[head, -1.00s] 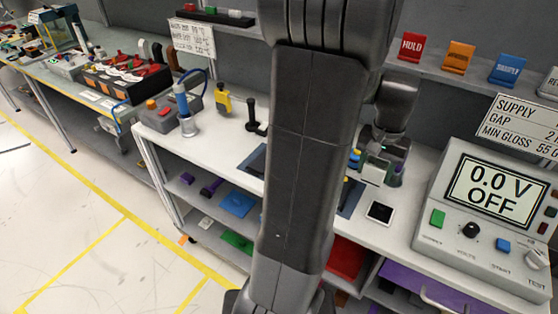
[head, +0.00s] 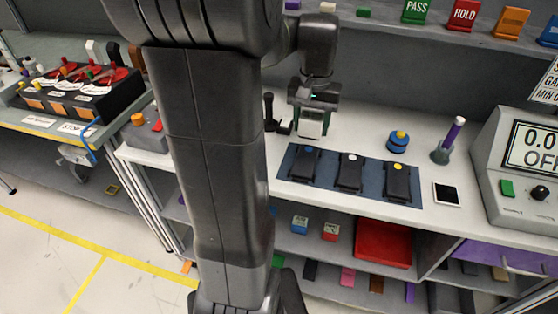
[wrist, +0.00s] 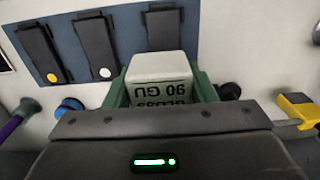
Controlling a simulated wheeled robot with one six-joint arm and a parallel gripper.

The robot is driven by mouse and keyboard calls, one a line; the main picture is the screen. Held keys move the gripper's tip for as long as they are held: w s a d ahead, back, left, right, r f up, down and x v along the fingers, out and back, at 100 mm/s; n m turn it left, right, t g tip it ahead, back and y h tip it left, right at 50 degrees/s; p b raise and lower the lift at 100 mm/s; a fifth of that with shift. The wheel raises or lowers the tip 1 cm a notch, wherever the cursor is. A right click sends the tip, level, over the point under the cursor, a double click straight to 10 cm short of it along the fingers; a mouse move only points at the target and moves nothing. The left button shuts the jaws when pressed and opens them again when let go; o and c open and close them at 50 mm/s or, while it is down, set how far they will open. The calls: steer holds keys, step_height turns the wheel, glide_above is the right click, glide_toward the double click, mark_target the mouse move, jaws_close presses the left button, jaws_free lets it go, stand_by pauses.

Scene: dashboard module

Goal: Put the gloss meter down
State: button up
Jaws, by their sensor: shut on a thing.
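The gloss meter, a small pale block (head: 312,123), is held in my gripper (head: 314,108) over the white bench, at the back left edge of the blue mat (head: 330,186).
Three dark panels (head: 349,172) with coloured dots lie on the mat. A black stand (head: 271,112) is close left of the gripper. A blue-yellow knob (head: 397,142), a purple-handled tool (head: 446,140) and a dark square (head: 447,194) are to the right. Bare bench lies between mat and knob.

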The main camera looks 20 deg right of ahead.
mark_target(304, 163)
steer(key=shift+w+a+f, duration=0.15)
steer(key=shift+a, duration=0.1)
step_height(304, 163, down, 10)
steer(key=shift+r, duration=0.2)
steer(key=shift+f+b, duration=0.2)
steer(key=shift+b, duration=0.15)
steer(key=o, duration=1.1)
steer(key=shift+o, duration=0.2)
steer(key=shift+r, duration=0.1)
step_height(304, 163, up, 12)
steer(key=shift+r+p, duration=0.1)
steer(key=shift+p, duration=0.4)
